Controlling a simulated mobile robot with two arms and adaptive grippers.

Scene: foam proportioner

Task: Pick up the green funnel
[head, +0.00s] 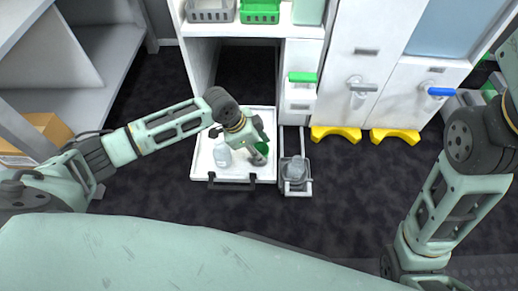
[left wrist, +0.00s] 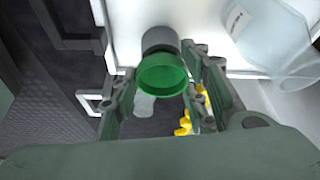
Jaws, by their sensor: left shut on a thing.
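The green funnel (head: 262,148) is over the pulled-out white drawer in the head view. In the left wrist view the funnel (left wrist: 163,76) sits between the two fingers, its round rim towards the camera. My left gripper (head: 257,145) reaches down over the drawer and is shut on the funnel. A grey cylindrical piece (left wrist: 160,40) shows just beyond the funnel; I cannot tell whether they touch. Of my right arm only links show at the right of the head view; its gripper is out of view.
The white drawer (head: 203,172) also holds a clear bottle (head: 221,153) left of the funnel. A narrow grey drawer (head: 296,188) to the right holds another clear container (head: 296,169). Shelves (head: 100,55) stand at the left, cabinets (head: 355,70) behind. Dark floor is free in front.

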